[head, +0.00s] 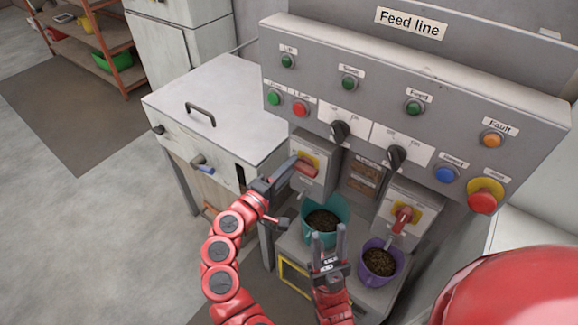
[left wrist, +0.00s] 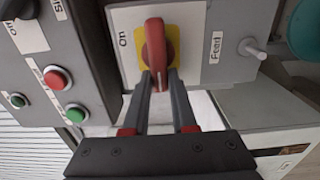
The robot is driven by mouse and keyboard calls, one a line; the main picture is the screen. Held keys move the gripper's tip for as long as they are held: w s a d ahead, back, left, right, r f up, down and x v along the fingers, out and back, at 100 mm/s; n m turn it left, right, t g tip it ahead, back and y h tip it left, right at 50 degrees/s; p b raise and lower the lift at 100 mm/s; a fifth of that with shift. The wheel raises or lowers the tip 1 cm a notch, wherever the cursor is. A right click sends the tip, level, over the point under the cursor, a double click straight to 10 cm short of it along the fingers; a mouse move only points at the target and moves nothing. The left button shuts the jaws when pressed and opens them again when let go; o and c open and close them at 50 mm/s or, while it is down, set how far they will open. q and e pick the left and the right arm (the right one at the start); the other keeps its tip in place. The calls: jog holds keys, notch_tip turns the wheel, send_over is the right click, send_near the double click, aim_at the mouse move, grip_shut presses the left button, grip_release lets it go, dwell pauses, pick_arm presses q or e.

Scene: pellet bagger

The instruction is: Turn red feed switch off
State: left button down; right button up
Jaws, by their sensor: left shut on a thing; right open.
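The red feed switch (head: 306,168) is a red handle on a yellow plate, on the front of the left grey box under the panel. In the left wrist view the red handle (left wrist: 155,45) sits beside an "On" mark and a "Feed" label, and lies crosswise to the direction of the "On" mark. My left gripper (head: 284,179) is shut on the handle, its fingertips (left wrist: 160,82) at the handle's near end. My right gripper (head: 327,243) is open and empty in front of the teal bucket.
A second red switch (head: 403,217) is on the right box. A teal bucket (head: 342,208) and a purple bucket (head: 397,263) hold dark pellets below. The control panel (head: 330,90) has buttons and black knobs.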

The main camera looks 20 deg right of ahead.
pick_arm(q)
jog(key=shift+s+d+f, duration=0.2)
jog(key=shift+d+f, duration=0.05)
jog(key=shift+f, duration=0.1)
jog(key=c, duration=0.8)
grip_release()
jog(key=shift+c, duration=0.2)
jog(key=shift+o, duration=0.6)
jog(key=shift+r, duration=0.25)
jog(key=v, duration=1.7)
jog(key=shift+p, duration=0.35)
